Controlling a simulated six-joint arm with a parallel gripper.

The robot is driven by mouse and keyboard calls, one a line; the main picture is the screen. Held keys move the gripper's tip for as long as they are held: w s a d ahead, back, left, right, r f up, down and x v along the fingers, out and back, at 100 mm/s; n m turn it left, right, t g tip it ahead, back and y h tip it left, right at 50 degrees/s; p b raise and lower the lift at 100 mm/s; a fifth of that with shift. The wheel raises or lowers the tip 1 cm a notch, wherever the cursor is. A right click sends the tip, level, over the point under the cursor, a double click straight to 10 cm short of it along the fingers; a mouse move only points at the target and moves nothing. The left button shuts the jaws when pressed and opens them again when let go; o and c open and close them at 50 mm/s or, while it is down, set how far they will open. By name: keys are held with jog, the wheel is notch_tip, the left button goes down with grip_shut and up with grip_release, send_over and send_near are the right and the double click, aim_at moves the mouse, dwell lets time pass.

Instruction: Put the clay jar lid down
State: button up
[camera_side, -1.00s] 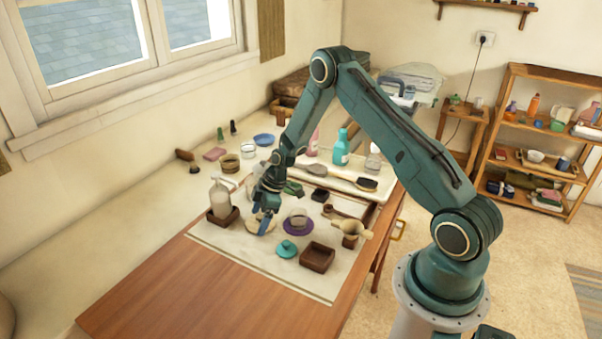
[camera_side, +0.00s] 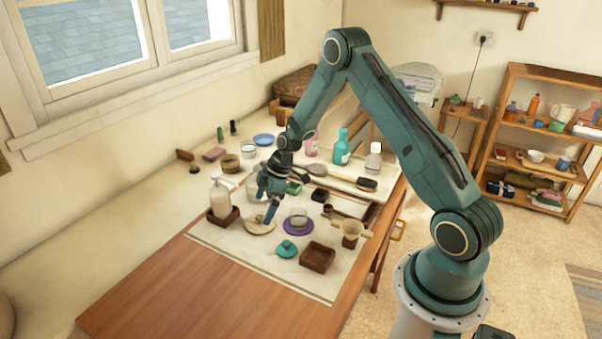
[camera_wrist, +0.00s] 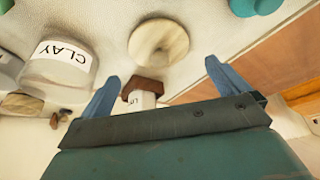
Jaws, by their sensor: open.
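The clay jar lid, a round pale beige disc with a raised middle (camera_side: 259,227), lies flat on the light mat (camera_side: 235,250). In the wrist view the lid (camera_wrist: 158,43) is whole and sits beyond my fingertips. My gripper (camera_side: 268,207) is just above it and apart from it, with the fingers spread. In the wrist view my gripper (camera_wrist: 162,72) has nothing between its two blue fingers. The clear jar with the CLAY label (camera_wrist: 62,62) stands to the left of the lid there; in the side view my gripper partly hides it.
A white pump bottle (camera_side: 220,200) in a dark wooden holder stands left of the lid. A glass on a purple coaster (camera_side: 298,226), a teal lid (camera_side: 287,249) and a square brown tray (camera_side: 317,257) lie to its right. The front wooden tabletop (camera_side: 190,295) is clear.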

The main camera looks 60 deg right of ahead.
jog(key=v, duration=0.7)
jog(key=shift+r, duration=0.1)
dwell(0.5)
jog(key=s+a+r+m+h, duration=0.15)
jog(key=s+a+r, duration=0.35)
jog(key=r, duration=0.5)
jog(key=s+a+r+m+h, duration=0.15)
jog(key=s+a+r, duration=0.3)
jog(key=r, duration=0.45)
jog(key=s+a+r+m+t, duration=0.1)
jog(key=s+a+r+m, duration=0.2)
jog(key=s, duration=0.6)
jog(key=s+a+r+m+t, duration=0.1)
jog(key=s+a+r+m, duration=0.1)
jog(key=s, duration=0.8)
jog(key=shift+s+a+r+m, duration=0.3)
jog(key=shift+r+m, duration=0.2)
jog(key=shift+r, duration=0.2)
